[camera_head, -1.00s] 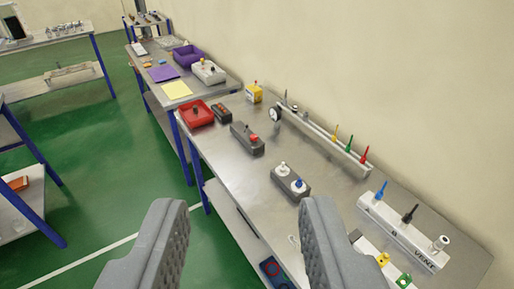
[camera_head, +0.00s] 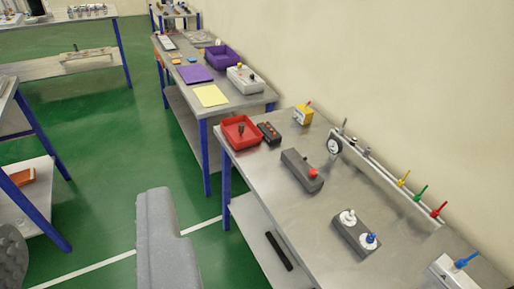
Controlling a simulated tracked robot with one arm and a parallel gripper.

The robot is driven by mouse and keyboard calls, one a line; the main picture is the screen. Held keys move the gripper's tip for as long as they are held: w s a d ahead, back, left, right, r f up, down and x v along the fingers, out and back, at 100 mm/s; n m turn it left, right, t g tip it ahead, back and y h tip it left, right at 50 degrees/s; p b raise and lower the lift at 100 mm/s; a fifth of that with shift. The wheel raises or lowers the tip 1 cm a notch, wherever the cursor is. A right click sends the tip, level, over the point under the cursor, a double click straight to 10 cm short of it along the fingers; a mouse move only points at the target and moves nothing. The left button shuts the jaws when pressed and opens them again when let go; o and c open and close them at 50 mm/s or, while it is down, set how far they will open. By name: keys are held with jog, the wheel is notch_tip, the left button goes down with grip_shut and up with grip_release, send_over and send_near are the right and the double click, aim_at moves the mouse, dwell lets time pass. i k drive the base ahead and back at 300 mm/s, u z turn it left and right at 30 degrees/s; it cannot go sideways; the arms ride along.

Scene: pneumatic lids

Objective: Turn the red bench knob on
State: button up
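A red knob (camera_head: 313,172) sits on the right end of a dark grey box (camera_head: 296,162) on the metal workbench. I cannot tell its setting at this size. My gripper (camera_head: 82,215) is at the lower left of the view, over the green floor. Its two grey fingers are wide apart with nothing between them. It appears to the left of the bench and clear of the red knob.
A rail (camera_head: 385,178) with a gauge and coloured levers runs along the wall. Bare bench surrounds the red knob's box.

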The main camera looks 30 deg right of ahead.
aim_at(313, 172)
jog(key=u, duration=0.05)
jog(key=i, duration=1.2)
jog(key=z, duration=0.65)
jog(key=i, duration=0.4)
jog(key=z, duration=0.45)
